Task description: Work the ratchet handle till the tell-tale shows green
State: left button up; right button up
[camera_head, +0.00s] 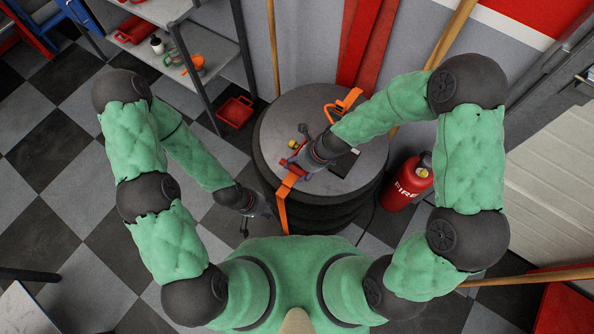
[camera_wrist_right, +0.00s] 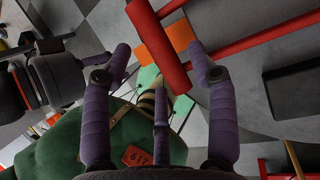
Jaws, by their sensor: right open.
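The red ratchet handle (camera_head: 290,162) lies over the left part of a round dark drum-like stand (camera_head: 285,115), beside an orange strap (camera_head: 282,205). My right gripper (camera_head: 301,161) is at the handle. In the right wrist view, the red handle (camera_wrist_right: 158,45) crosses between the spread purple fingers of that gripper (camera_wrist_right: 160,60), which is open; contact cannot be told. My left gripper (camera_head: 264,211) is low at the stand's left side, its fingers too small to read. A small yellow-green part (camera_head: 293,144) shows by the handle; I cannot tell whether it is the tell-tale.
An orange fitting (camera_head: 342,104) sits at the stand's far edge. A red fire extinguisher (camera_head: 408,183) stands close on the right. A red bin (camera_head: 235,111) and a grey shelf (camera_head: 205,62) are at the back left. The chequered floor at left is clear.

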jog(key=shift+b+x, duration=0.3)
jog(key=shift+x, duration=0.45)
grip_shut()
jog(key=shift+r, duration=0.1)
